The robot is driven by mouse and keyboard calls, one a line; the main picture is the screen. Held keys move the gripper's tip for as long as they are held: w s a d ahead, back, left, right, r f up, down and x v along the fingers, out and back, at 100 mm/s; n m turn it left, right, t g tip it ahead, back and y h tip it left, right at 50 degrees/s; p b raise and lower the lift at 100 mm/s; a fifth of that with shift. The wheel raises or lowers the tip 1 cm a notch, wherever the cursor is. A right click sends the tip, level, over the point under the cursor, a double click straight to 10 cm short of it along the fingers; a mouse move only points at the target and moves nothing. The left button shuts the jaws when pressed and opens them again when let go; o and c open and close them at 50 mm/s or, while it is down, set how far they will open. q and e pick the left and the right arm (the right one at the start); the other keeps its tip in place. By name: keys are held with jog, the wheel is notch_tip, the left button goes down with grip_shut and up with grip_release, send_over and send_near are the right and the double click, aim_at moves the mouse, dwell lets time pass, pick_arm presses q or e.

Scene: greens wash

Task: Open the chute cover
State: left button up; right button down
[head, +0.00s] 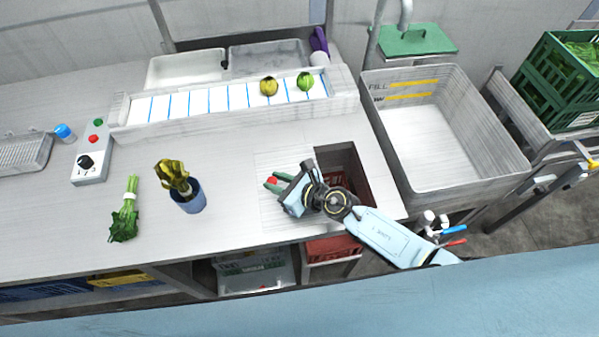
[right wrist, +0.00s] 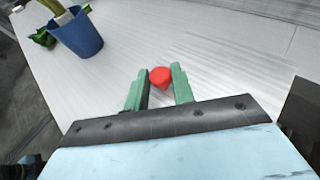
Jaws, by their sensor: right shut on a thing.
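The chute cover (head: 280,161) is a pale flat panel in the worktop, lying to the left of the chute opening (head: 338,160). The opening is at least partly uncovered, with a red crate showing below; my right arm hides part of it. My right gripper (head: 273,183) is shut on the cover's red knob (head: 270,180). In the right wrist view, the knob (right wrist: 160,77) sits between the green fingertips (right wrist: 159,86). My left gripper is not in view.
A control box (head: 92,160) is farther left. A conveyor (head: 215,100) with two round vegetables runs behind. A deep sink (head: 440,145) is at right.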

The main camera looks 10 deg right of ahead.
jog(key=shift+a, duration=0.95)
jog(key=c, duration=1.2)
grip_release()
jog(key=shift+d, duration=0.1)
jog(key=shift+s, duration=0.1)
jog(key=shift+s+d+r+p, duration=0.1)
jog(key=shift+s+d+p, duration=0.1)
jog(key=shift+d+p, duration=0.1)
jog(key=p+v, duration=0.3)
jog(key=v, duration=0.8)
jog(key=shift+s+d, duration=0.1)
jog(key=shift+s, duration=0.05)
jog(key=shift+s+d+r, duration=0.3)
jog(key=shift+s+d, duration=0.1)
